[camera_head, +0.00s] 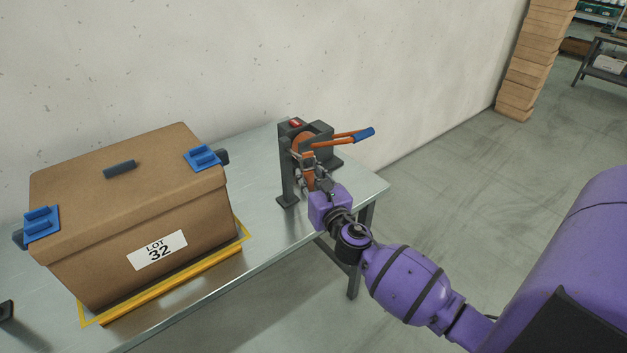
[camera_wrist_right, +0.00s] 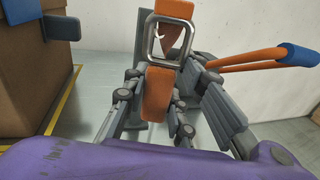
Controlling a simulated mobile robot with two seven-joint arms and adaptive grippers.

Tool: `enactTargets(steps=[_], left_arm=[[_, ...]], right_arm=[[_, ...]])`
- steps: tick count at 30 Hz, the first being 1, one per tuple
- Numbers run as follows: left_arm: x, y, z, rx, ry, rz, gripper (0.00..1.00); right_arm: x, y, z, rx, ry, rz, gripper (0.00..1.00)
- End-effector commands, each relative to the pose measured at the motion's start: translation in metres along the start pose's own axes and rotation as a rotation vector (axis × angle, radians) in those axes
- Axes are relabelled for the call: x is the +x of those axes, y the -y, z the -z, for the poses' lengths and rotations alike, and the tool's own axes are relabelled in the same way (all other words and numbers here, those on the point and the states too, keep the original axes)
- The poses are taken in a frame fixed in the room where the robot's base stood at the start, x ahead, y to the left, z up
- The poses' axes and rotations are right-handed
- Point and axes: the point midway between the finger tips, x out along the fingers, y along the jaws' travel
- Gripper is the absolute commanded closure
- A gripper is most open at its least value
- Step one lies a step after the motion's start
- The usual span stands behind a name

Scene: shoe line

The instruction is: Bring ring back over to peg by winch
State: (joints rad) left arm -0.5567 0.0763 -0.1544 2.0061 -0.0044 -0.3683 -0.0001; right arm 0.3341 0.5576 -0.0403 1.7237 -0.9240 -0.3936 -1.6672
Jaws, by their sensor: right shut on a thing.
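The winch (camera_head: 322,135) stands at the back right of the steel table, with an orange drum and an orange lever ending in a blue grip (camera_head: 364,134). A squared metal ring (camera_wrist_right: 187,47) hangs at an orange strap in the right wrist view, with an orange tab (camera_wrist_right: 158,95) below it. My right gripper (camera_head: 312,178) is shut on the orange tab, in front of the winch. A grey post (camera_head: 286,170) stands just left of the gripper; it shows behind the ring in the right wrist view (camera_wrist_right: 143,50). I cannot make out the peg clearly.
A large brown box (camera_head: 95,215) marked LOT 32, with blue latches, stands on the table's left within a yellow outline (camera_head: 245,229). The wall (camera_head: 230,60) is close behind. Bare table (camera_head: 262,215) lies between box and winch.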

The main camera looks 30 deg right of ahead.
Motion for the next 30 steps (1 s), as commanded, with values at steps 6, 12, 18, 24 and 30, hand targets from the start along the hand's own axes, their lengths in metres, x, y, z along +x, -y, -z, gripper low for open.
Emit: enactTargets(steps=[6,12,18,24,30], left_arm=[[0.0,0.0,-0.008,0.0,0.012,0.0,0.6],[-0.002,0.001,-0.015,0.0,0.024,0.002,0.6],[-0.003,0.001,-0.02,0.0,0.033,0.003,0.6],[0.001,0.0,-0.022,0.002,0.033,0.001,0.6],[0.005,-0.001,-0.021,0.005,0.031,-0.001,0.6]], right_arm=[[0.018,-0.005,0.002,0.0,0.001,-0.001,1.0],[0.033,-0.009,0.003,-0.001,0.001,0.0,1.0],[0.048,-0.013,0.004,-0.001,0.0,0.0,1.0],[0.061,-0.016,0.008,-0.001,-0.001,0.0,1.0],[0.069,-0.015,0.012,-0.002,0.0,0.005,1.0]])
